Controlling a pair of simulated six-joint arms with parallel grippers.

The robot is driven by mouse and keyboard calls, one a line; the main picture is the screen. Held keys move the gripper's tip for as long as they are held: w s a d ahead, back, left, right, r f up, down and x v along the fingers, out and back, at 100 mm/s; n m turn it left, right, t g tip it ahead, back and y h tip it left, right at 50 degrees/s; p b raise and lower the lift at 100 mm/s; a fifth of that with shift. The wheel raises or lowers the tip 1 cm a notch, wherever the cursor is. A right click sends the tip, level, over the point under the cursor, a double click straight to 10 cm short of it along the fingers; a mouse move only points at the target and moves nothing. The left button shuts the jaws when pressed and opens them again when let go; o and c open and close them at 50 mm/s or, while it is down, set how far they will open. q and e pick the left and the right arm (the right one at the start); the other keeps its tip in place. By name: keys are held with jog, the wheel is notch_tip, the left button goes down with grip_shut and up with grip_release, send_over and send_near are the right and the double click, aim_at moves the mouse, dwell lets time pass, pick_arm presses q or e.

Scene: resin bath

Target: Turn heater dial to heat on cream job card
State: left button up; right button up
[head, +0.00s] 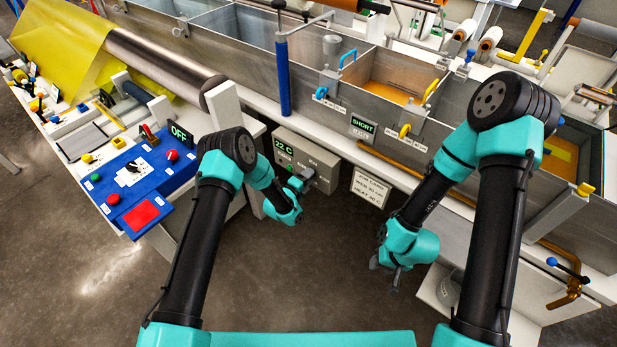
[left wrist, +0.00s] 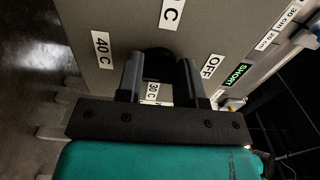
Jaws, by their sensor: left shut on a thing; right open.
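The grey heater box (head: 325,158) sits low on the front of the bath, with a green readout (head: 284,147) of 22 C. My left gripper (head: 305,182) is at its right part. In the left wrist view its fingers (left wrist: 160,70) are shut on the black heater dial (left wrist: 158,58). Labels around the dial read 40 C (left wrist: 103,48), 30 C (left wrist: 152,92) and OFF (left wrist: 212,66); another ending in C (left wrist: 172,14) is cut off. Where the dial points is hidden. The cream job card (head: 370,187) hangs to the right; its last line appears to read HEAT 40 C. My right gripper (head: 387,274) is open and empty.
A blue control panel (head: 140,180) with buttons and an OFF display stands at left. A green SHORT sign (head: 363,125) is on the bath wall. A white shelf (head: 470,310) is below the right arm. The floor between my arms is clear.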

pick_arm(q)
jog(key=o, duration=0.9)
jog(key=shift+o, duration=0.2)
jog(key=v, duration=1.7)
jog(key=shift+s, duration=0.2)
jog(key=shift+a, duration=0.1)
